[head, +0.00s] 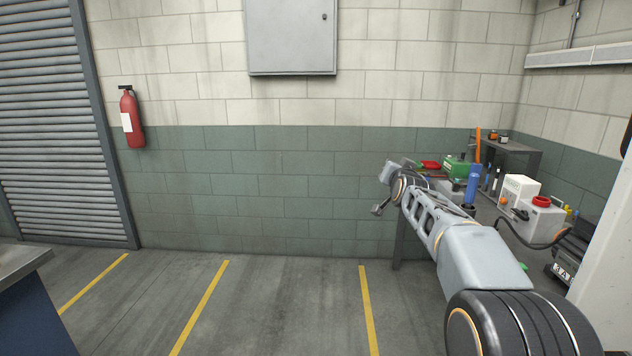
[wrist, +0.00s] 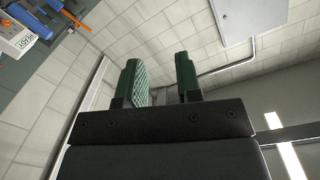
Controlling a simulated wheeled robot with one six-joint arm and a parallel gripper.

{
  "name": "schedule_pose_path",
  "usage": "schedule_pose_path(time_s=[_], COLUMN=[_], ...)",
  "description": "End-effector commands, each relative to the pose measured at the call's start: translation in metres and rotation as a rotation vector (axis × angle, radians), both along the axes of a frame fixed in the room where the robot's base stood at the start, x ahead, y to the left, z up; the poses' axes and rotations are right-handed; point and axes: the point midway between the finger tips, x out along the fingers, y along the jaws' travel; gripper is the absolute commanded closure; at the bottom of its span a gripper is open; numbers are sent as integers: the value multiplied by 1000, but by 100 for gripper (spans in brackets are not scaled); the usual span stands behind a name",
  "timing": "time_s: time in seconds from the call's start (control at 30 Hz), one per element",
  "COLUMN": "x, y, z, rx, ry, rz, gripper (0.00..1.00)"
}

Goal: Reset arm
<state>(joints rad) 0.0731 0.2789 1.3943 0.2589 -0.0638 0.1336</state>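My arm (head: 450,245) reaches from the lower right of the head view up and leftward, with its far end in front of the block wall, at the left end of a cluttered bench. My gripper (wrist: 161,78) shows in the wrist view as two green ridged fingers on a dark body. The fingers stand apart with nothing between them; the wall shows through the gap. In the head view the gripper is small and its fingers are not clear.
The bench at right holds a green box (head: 457,166), a blue cylinder (head: 473,184), a white container with a red cap (head: 541,217) and other items. A fire extinguisher (head: 131,117) and a grey cabinet (head: 291,37) hang on the wall. The yellow-lined floor (head: 275,310) is clear.

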Motion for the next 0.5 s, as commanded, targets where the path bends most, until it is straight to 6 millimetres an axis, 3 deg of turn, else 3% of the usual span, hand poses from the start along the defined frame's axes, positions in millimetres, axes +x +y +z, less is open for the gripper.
schedule_pose_path(time_s=[0.1,0.2,0.33,0.5], x=[-57,-118,-207,-316], y=[21,33,42,47], z=[-72,-124,-174,-213], rx=[-72,-124,-177,-226], ry=[373,645,946,1229], rz=[92,165,247,321], gripper=[68,68,68,68])
